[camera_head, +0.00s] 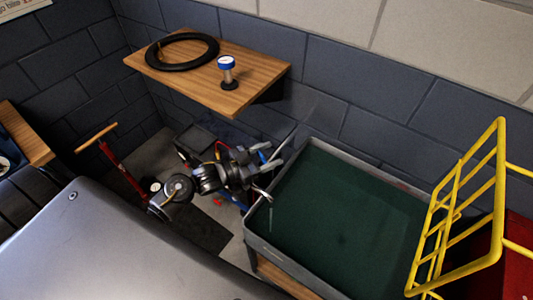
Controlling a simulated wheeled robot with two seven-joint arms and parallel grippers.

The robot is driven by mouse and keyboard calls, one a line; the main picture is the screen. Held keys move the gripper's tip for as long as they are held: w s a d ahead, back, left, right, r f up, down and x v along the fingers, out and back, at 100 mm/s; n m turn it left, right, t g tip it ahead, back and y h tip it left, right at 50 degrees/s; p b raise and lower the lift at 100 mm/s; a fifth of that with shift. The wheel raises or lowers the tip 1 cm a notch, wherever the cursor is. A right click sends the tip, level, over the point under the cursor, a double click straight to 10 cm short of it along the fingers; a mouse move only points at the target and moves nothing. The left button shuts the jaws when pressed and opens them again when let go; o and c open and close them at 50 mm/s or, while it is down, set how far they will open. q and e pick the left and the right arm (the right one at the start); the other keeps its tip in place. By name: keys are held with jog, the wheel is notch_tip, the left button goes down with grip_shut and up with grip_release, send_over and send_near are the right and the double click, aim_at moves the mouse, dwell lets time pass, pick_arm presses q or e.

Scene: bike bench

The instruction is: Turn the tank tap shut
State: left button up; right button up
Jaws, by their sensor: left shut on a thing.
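The tank (330,150) is a grey-rimmed box filled with dark green, right of centre. My left gripper (262,180) is at the tank's left rim, with its dark arm coming in from the left. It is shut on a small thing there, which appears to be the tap. A thin, pale metal piece (262,193) shows beside the fingers at the rim. The gripper hides most of the tap, so I cannot tell how far it is turned. My right gripper is not in view.
A wooden wall shelf (205,88) holds a black tyre (182,51) and a blue-topped pot (227,70). A red floor pump (120,163) stands at left. A yellow rack (466,208) stands at right. Tools and a dark box (195,140) crowd the space behind the gripper.

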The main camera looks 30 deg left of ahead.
pick_arm(q)
jog(key=m+g+h+b, duration=0.1)
jog(key=m+g+h, duration=0.2)
jog(key=shift+d+f+b, duration=0.1)
jog(key=shift+f+b, duration=0.1)
jog(key=shift+b, duration=0.15)
jog(key=m+g+h+b, duration=0.1)
jog(key=m+g+b, duration=0.2)
jog(key=g+b, duration=0.1)
jog(key=s+m+g+h+b, duration=0.1)
jog(key=m+g+h+b, duration=0.1)
jog(key=g+b, duration=0.3)
jog(key=m+g+h+b, duration=0.1)
jog(key=m+g+b, duration=0.3)
jog(key=b, duration=0.1)
jog(key=shift+s+d, duration=0.25)
jog(key=shift+r+g+b, duration=0.1)
jog(key=shift+g+b, duration=0.25)
jog(key=shift+g, duration=0.05)
jog(key=shift+r, duration=0.1)
